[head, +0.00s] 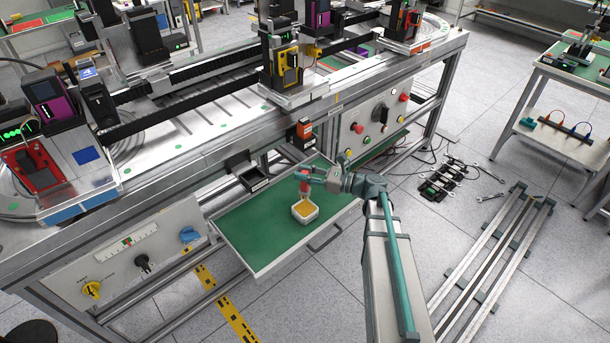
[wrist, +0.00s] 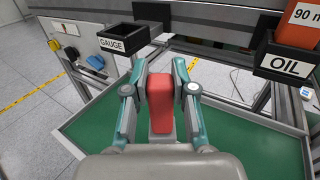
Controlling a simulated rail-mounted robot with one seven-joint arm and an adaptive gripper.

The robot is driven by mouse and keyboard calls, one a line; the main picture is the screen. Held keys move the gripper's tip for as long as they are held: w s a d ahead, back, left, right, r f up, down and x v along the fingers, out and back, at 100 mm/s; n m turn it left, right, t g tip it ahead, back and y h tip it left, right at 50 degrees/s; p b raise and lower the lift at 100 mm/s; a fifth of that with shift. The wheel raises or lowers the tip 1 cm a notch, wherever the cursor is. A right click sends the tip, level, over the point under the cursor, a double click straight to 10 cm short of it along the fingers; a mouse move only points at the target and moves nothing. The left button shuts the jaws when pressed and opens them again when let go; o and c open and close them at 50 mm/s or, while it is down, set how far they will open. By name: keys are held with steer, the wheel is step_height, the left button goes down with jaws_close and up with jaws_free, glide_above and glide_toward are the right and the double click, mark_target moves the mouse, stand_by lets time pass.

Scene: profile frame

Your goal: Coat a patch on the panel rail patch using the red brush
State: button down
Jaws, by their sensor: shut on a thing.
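My gripper (head: 306,177) is shut on the red brush (head: 304,187), just above a small white square pot (head: 304,219) with yellow-orange contents. The brush's lower end is at or over the pot's opening; I cannot tell whether it touches the contents. In the wrist view the brush's red block-shaped handle (wrist: 161,104) is upright between both fingers of my gripper (wrist: 160,85); its bristles are hidden. Aluminium rails (head: 490,270) of a profile frame lie on the floor at the right. I cannot make out a marked patch on any rail.
The pot stands in an open drawer (head: 250,235) with a green lining. A black GAUGE bin (wrist: 120,42) and an OIL bin (wrist: 284,64) hang on the bench front above it. Cables and dark devices (head: 440,182) lie on the floor. A side table (head: 560,140) stands at the right.

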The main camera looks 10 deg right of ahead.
mark_target(309, 188)
steer(key=shift+d+f+b, duration=0.1)
steer(key=shift+f+b, duration=1.95)
steer(key=shift+f, duration=0.65)
steer(key=shift+f, duration=0.75)
stand_by(0.5)
steer(key=shift+r, duration=0.15)
steer(key=shift+r+p, duration=2.65)
steer(key=shift+r, duration=0.8)
